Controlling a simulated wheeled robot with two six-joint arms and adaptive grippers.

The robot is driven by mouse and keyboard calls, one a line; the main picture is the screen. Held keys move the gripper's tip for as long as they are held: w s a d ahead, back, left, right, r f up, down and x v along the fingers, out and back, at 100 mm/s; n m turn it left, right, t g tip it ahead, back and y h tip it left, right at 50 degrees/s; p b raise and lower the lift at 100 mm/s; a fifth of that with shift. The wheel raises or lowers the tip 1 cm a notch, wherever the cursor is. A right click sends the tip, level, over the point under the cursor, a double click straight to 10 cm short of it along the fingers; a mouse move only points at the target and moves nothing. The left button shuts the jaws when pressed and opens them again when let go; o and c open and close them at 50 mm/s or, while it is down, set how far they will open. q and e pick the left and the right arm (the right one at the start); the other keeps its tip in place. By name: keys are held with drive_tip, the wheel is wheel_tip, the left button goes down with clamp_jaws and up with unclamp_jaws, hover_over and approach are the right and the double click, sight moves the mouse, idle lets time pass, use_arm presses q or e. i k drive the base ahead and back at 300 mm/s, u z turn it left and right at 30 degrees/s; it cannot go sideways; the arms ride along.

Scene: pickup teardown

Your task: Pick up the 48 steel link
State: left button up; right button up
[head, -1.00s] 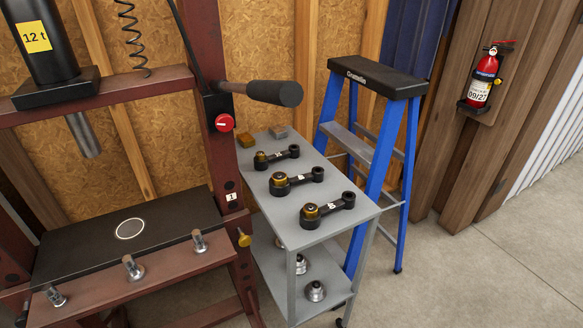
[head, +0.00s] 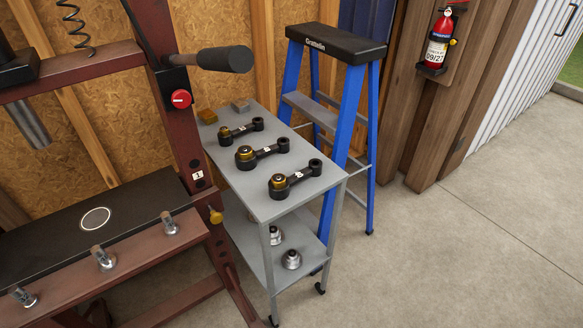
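Three dark links with brass-coloured bushings in their larger ends lie in a row on the top of a grey cart (head: 272,210). The front link (head: 305,174) is nearest, the middle link (head: 269,151) lies behind it, and the back link (head: 242,129) is farthest. Each has a small white label, too small to read surely, so I cannot tell which is the 48 steel link. Silver stepped parts, one of them a front silver part (head: 291,260), stand on the lower shelf, partly hidden. Neither of my grippers is in view.
A dark red press frame (head: 190,140) with a protruding black handle (head: 225,59) stands left of the cart. A blue stepladder (head: 345,120) stands close behind its right side. The concrete floor (head: 450,240) at right is clear.

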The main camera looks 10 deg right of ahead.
sight(283, 145)
drive_tip(key=z, duration=1)
drive_tip(key=k, duration=1.3)
drive_tip(key=z, duration=0.85)
drive_tip(key=i, duration=2.55)
drive_tip(key=u, duration=0.75)
drive_tip(key=i, duration=1)
drive_tip(key=u, duration=1.8)
drive_tip(key=i, duration=0.95)
drive_tip(key=u, duration=0.95)
